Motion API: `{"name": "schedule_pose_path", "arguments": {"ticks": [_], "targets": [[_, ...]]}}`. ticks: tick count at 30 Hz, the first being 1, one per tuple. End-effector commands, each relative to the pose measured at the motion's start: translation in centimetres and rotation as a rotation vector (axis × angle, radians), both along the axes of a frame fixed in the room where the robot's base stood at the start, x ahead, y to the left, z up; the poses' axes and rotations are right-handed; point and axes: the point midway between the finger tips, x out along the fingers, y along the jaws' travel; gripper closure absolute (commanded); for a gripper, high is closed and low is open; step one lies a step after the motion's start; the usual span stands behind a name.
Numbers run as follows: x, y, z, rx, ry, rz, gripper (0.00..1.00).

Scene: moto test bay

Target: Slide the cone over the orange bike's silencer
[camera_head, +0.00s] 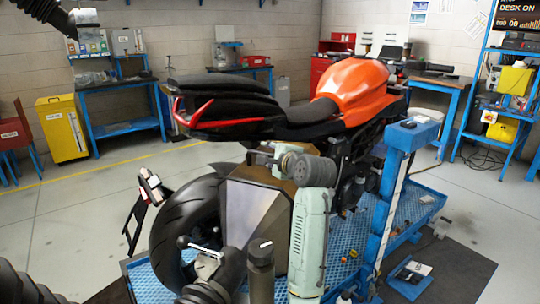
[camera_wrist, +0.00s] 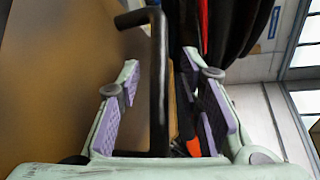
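The orange bike (camera_head: 355,88) stands on a blue lift, its black seat and red-trimmed tail toward the left. A large faceted brown-grey body (camera_head: 255,212), which I take to be the cone, is beside the rear wheel. Its brown wall (camera_wrist: 60,75) fills the left of the wrist view, with a black bar handle (camera_wrist: 159,85). My gripper (camera_head: 262,155) is at the body's upper edge. In the wrist view its purple-padded fingers (camera_wrist: 165,105) are apart on either side of the handle, with gaps showing. I cannot make out the silencer; the body and my arm cover that area.
The rear tyre (camera_head: 180,225) is left of the cone. A blue post (camera_head: 400,165) rises at the right of the lift deck (camera_head: 425,203). A yellow cabinet (camera_head: 62,130) and blue benches line the back wall. Open floor lies at left.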

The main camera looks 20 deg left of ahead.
Motion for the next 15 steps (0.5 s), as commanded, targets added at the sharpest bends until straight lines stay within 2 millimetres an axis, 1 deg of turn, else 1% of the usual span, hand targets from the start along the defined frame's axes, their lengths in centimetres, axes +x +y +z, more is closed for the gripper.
{"name": "schedule_pose_path", "arguments": {"ticks": [5,15], "targets": [[-1.7,-1.5,0.6,0.002,-0.003,-0.002,0.67],[-6.9,-5.9,2.4,0.001,-0.002,-0.004,0.67]]}}
